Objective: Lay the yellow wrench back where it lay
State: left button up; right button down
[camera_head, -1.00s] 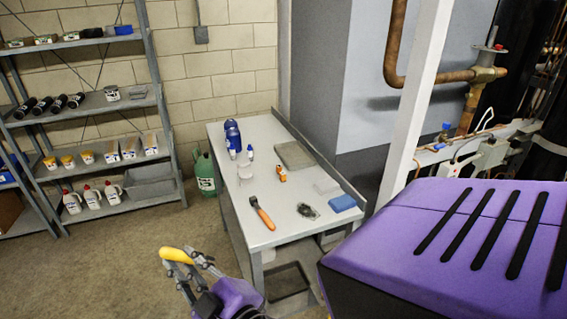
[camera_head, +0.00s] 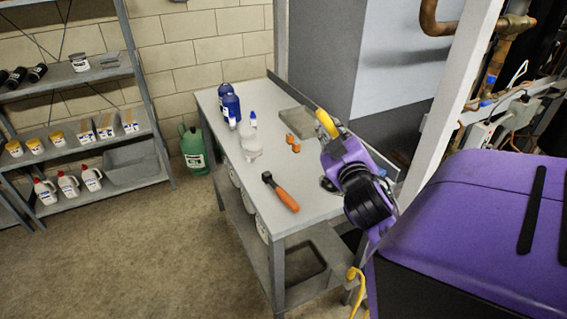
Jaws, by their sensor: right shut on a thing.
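The yellow wrench (camera_head: 326,123) is held in my right gripper (camera_head: 332,134). Only its yellow handle end shows, pointing up and left; the gripper hides the rest. The gripper is shut on it and is over the right side of the grey table (camera_head: 235,180). I cannot tell how high it is above the top. My left gripper is not in view.
An orange-handled tool (camera_head: 283,197) lies near the table's front. A small orange item (camera_head: 293,143), a grey slab (camera_head: 297,121), blue bottles (camera_head: 231,107) and a clear jar (camera_head: 251,147) stand or lie behind. A white post (camera_head: 447,115) rises at right.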

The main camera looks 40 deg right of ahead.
jog(key=shift+m+g+h, duration=0.3)
jog(key=shift+g+h, duration=0.1)
jog(key=shift+h, duration=0.1)
jog(key=w+a+f, duration=0.1)
jog(key=w+f, duration=0.2)
jog(key=w+a+f+b, duration=0.1)
jog(key=w+a+f, duration=0.1)
jog(key=w+f, duration=0.2)
jog(key=w+a+f+b, duration=0.1)
jog(key=w+a+f, duration=0.1)
jog(key=w+f, duration=0.2)
jog(key=shift+w+a+f, duration=0.1)
jog(key=shift+f, duration=0.1)
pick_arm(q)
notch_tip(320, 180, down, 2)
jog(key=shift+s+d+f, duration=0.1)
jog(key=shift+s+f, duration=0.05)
pick_arm(e)
jog(key=shift+f, duration=0.2)
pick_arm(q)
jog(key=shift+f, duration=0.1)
pick_arm(e)
jog(key=shift+f, duration=0.15)
pick_arm(q)
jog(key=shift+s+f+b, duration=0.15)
jog(key=shift+b, duration=0.15)
pick_arm(e)
jog(key=c, duration=1.6)
grip_release()
jog(key=shift+c, duration=0.2)
